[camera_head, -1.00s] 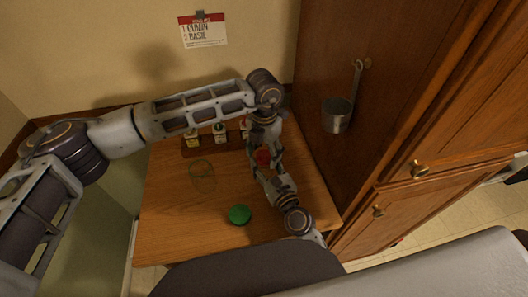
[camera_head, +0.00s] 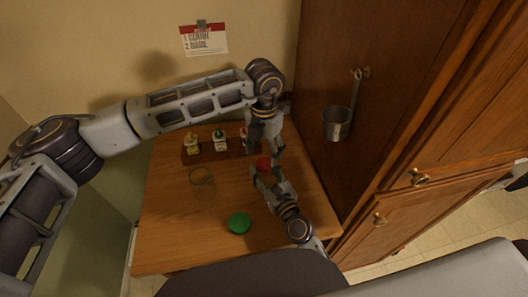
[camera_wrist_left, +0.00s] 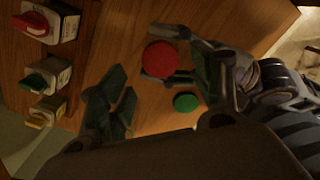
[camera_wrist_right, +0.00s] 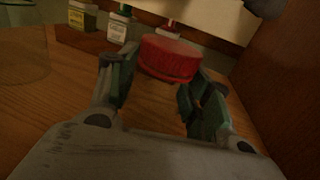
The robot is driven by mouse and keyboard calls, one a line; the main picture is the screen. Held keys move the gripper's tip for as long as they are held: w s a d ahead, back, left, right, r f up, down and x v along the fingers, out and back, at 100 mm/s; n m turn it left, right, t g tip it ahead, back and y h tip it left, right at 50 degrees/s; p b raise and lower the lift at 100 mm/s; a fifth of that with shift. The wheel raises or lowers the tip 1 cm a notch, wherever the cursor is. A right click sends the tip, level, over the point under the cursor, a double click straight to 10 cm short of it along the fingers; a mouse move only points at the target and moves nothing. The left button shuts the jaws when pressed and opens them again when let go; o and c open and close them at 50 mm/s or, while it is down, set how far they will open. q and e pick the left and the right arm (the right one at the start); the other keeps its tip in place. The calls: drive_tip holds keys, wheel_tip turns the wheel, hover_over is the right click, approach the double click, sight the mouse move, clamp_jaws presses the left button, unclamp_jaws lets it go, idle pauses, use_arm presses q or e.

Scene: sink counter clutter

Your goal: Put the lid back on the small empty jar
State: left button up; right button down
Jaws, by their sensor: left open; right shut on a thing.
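A clear, empty-looking glass jar (camera_head: 203,186) stands on the left part of the wooden counter; part of it shows at the left edge of the right wrist view (camera_wrist_right: 24,45). A round red lid (camera_wrist_right: 170,58) is held between the fingertips of my right gripper (camera_wrist_right: 158,85), raised off the counter; it also shows in the left wrist view (camera_wrist_left: 160,59). A green lid (camera_head: 239,222) lies on the counter near the front. My left gripper (camera_wrist_left: 160,90) is open and empty, close to the red lid and the right gripper.
A wooden rack (camera_head: 207,152) at the back holds small jars with yellow, green and red tops. A wooden cabinet (camera_head: 365,160) bounds the right side, with a metal ladle (camera_head: 337,123) hanging on it. A note (camera_head: 204,40) hangs on the wall. The front left counter is clear.

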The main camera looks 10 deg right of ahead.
sight(264, 163)
use_arm(q)
drive_tip(key=shift+c, duration=0.4)
drive_tip(key=shift+r, duration=1.8)
drive_tip(key=shift+f, duration=0.1)
drive_tip(key=shift+f, duration=3.95)
drive_tip(key=shift+c, duration=0.4)
